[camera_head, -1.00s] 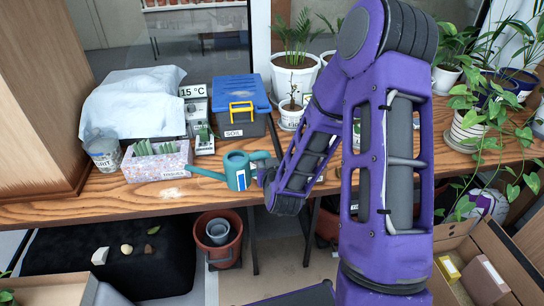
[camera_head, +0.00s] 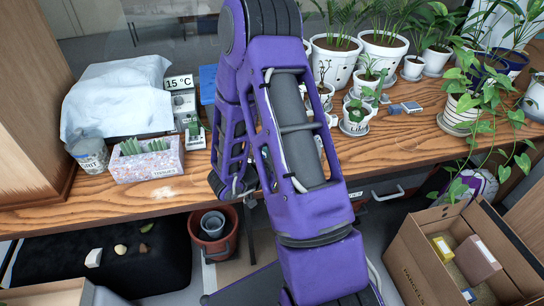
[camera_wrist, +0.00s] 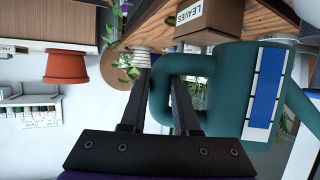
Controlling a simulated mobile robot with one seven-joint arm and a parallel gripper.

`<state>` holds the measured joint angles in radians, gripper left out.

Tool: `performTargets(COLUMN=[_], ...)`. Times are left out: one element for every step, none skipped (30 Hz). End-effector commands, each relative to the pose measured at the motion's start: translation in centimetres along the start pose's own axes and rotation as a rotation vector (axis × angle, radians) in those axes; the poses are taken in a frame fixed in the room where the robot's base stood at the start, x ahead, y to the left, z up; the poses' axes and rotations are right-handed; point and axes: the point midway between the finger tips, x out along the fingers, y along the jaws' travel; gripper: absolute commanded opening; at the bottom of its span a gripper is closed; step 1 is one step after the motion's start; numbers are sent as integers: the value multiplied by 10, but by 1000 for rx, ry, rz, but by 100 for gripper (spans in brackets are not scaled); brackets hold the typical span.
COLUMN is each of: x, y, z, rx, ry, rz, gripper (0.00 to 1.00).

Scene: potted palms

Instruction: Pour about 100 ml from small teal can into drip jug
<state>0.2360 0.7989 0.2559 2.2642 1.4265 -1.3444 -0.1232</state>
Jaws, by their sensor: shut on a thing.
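The small teal can (camera_wrist: 220,95), with a blue and white strip on its side, fills the right of the wrist view. My gripper (camera_wrist: 160,78) is shut on its handle (camera_wrist: 186,62). Part of the spout (camera_wrist: 300,105) runs off the right edge. In the head view my arm hides both the can and the gripper. I cannot make out a drip jug in either view; my arm covers part of the bench. The water level inside the can is not visible.
A tissue box (camera_head: 147,164), a glass jar (camera_head: 90,156) and a small pot marked Lila (camera_head: 355,120) stand on the wooden bench (camera_head: 420,150). Plants crowd the bench's back right. An open cardboard box (camera_head: 420,270) and a reddish bucket (camera_head: 213,235) are below.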

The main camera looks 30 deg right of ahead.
Motion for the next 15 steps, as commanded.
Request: performTargets(x=[0,0,0,0,0,0,1,2,3,4,5,6,8,9,11], y=[7,11,15,18,20,22,23,24,25,25,25,26,26,26,26], z=[-1,-1,-1,-1,0,0,2,3,6,9,11,15,19,22,26], rx=[17,25,35,40,44,47,48,47,45,41,37,31,25,20,13], ry=[1,1,1,1,1,1,1,2,2,2,3,3,4,4,5], rz=[37,58,81,95,106,116,123,127,131,133,134,137,138,141,143], gripper=[0,0,0,0,0,0,0,0,0,0,0,0,0,0,0])
